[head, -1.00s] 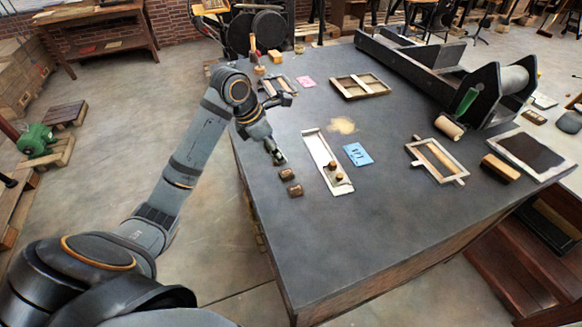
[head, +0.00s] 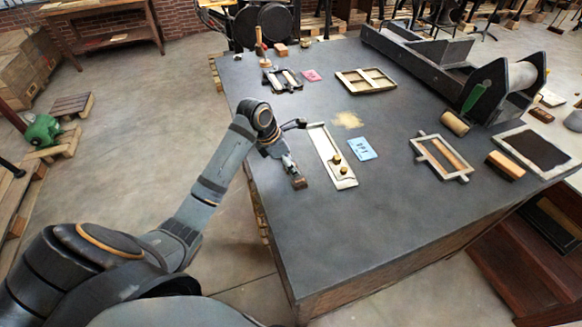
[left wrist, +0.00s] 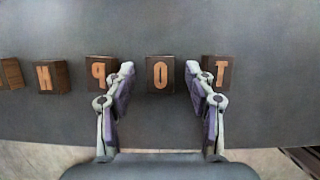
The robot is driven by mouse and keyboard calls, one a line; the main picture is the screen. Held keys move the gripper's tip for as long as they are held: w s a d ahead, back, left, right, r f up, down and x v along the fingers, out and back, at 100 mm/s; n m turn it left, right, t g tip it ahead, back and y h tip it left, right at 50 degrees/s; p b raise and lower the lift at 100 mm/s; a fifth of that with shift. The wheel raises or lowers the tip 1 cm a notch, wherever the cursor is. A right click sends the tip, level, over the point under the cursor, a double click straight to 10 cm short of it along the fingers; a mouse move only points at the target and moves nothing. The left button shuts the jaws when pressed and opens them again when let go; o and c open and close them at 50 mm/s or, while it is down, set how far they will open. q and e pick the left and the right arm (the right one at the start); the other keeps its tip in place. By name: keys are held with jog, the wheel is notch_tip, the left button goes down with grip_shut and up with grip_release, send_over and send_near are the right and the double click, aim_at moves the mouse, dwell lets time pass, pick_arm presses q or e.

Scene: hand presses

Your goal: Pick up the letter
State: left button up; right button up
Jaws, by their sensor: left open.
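In the left wrist view, several dark wooden letter blocks lie in a row on the grey table top (head: 370,230). They include a block with an O (left wrist: 160,74), a P block (left wrist: 98,72), a T block (left wrist: 217,73) and an N-like block (left wrist: 50,77). My left gripper (left wrist: 160,68) is open, with one finger on each side of the O block in the picture; its height above the block is unclear. The fingers partly cover the P and T blocks. In the head view, the left gripper (head: 293,172) is over the row; one block (head: 299,183) shows beside it, the others are hidden.
A long pale tray (head: 331,155) with small knobs lies just right of the gripper, beside a blue card (head: 361,149). A wooden frame (head: 440,157) and a roller press (head: 500,90) stand farther right. The near table top is clear.

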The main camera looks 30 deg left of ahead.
aim_at(296, 164)
pick_arm(q)
jog(key=shift+s, duration=0.1)
jog(key=c, duration=0.9)
pick_arm(e)
jog(key=shift+w+a, duration=0.15)
jog(key=shift+w, duration=0.55)
pick_arm(q)
jog(key=shift+r, duration=0.2)
jog(key=shift+r, duration=0.35)
notch_tip(296, 164, up, 3)
jog(key=shift+d+f, duration=0.1)
jog(key=shift+f, duration=0.1)
jog(key=s+d+r+p, duration=0.2)
jog(key=d+r+p, duration=0.1)
jog(key=d, duration=0.1)
jog(key=s+d+r+p, duration=0.1)
jog(key=d+r+p, duration=0.2)
jog(key=d, duration=0.1)
jog(key=s+d+r+p, duration=0.2)
jog(key=d+r+p, duration=0.1)
jog(key=d+p, duration=0.1)
jog(key=shift+s+d+r, duration=0.2)
jog(key=shift+s, duration=0.15)
pick_arm(e)
notch_tip(296, 164, up, 10)
jog(key=shift+s, duration=0.15)
